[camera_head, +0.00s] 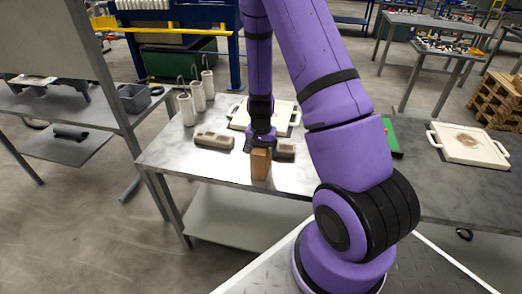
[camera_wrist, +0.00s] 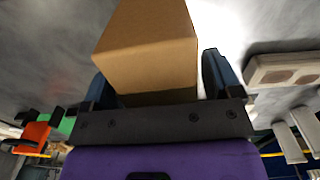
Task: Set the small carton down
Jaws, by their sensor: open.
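The small carton (camera_head: 261,165) is a plain brown box. In the head view it stands upright near the front edge of the grey table (camera_head: 170,155) and appears to rest on it. My gripper (camera_head: 261,147) is over the top of the carton, pointing down. In the wrist view the carton (camera_wrist: 150,45) sits between the two dark fingers of my gripper (camera_wrist: 158,78). The fingers are open, with a gap visible on the right side. The carton's underside is hidden in both views.
A grey-brown block (camera_head: 213,140) lies left of the carton, and a similar block (camera_head: 285,152) close on its right. A white tray (camera_head: 240,117) is behind. Several white cylinders with hooks (camera_head: 187,110) stand at the back left. The table's front left is clear.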

